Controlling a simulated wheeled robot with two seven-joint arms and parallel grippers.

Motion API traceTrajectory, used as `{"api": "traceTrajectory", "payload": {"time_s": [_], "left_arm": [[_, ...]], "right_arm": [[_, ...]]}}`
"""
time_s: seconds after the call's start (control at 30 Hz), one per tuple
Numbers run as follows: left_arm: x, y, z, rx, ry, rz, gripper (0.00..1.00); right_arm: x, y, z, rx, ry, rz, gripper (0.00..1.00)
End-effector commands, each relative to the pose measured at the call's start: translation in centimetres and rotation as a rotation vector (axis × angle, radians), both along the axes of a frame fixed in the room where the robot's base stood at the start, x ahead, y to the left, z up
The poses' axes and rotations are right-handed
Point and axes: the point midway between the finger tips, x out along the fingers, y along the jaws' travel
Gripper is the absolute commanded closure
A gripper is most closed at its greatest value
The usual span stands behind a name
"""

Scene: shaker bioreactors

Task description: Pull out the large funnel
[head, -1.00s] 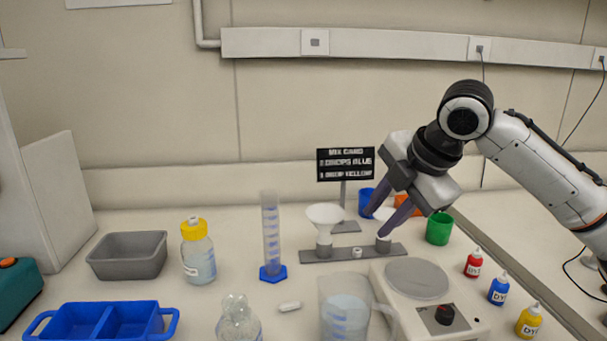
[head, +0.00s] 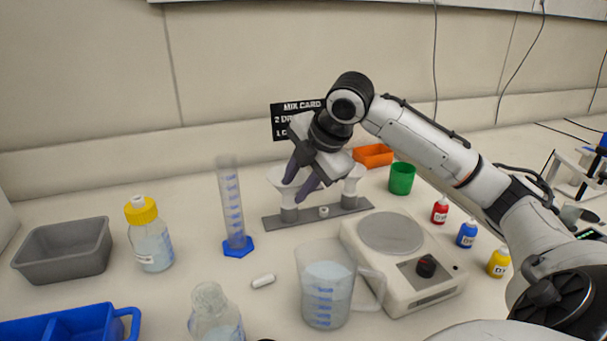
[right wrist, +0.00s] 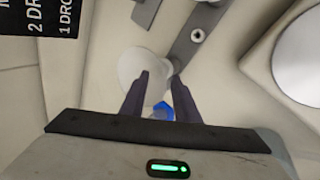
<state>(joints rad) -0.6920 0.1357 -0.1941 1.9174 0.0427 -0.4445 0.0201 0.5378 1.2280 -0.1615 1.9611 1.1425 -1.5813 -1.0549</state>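The large white funnel (head: 276,180) stands upright in the left end of a low grey rack (head: 335,217). A smaller white funnel (head: 352,184) stands at the rack's right end. My right gripper (head: 296,190) reaches down at the large funnel, and its fingers partly hide the cone. In the right wrist view the large funnel (right wrist: 130,65) lies below and partly left of the spread fingers (right wrist: 161,75). The gap between them looks empty, with no grip on the funnel. My left gripper is out of view.
A graduated cylinder (head: 232,205) stands left of the rack, and a beaker (head: 328,290) in front. A stirrer plate (head: 430,288) sits right of the beaker. A green cup (head: 402,178) and orange tray (head: 373,155) are behind right. A sign (head: 290,108) stands behind.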

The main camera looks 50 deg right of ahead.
Motion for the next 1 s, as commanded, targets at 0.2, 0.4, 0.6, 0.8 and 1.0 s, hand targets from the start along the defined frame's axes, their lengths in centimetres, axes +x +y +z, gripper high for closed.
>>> {"api": "traceTrajectory", "payload": {"time_s": [0.2, 0.4, 0.6, 0.8, 1.0], "left_arm": [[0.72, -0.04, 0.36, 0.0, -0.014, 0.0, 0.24], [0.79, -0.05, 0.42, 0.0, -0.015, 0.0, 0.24], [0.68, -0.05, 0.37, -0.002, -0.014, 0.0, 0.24], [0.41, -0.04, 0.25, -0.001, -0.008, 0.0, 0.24], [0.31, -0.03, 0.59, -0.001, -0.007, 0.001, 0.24]], "right_arm": [[0.31, -0.05, -0.57, -0.001, 0.0, -0.001, 0.72], [0.3, -0.05, -0.55, -0.001, 0.0, -0.001, 0.78], [0.28, -0.04, -0.54, -0.001, 0.001, -0.001, 1.0], [0.26, -0.03, -0.55, -0.001, 0.002, 0.0, 1.0], [0.22, -0.02, -0.3, -0.002, 0.003, 0.001, 1.0]]}}
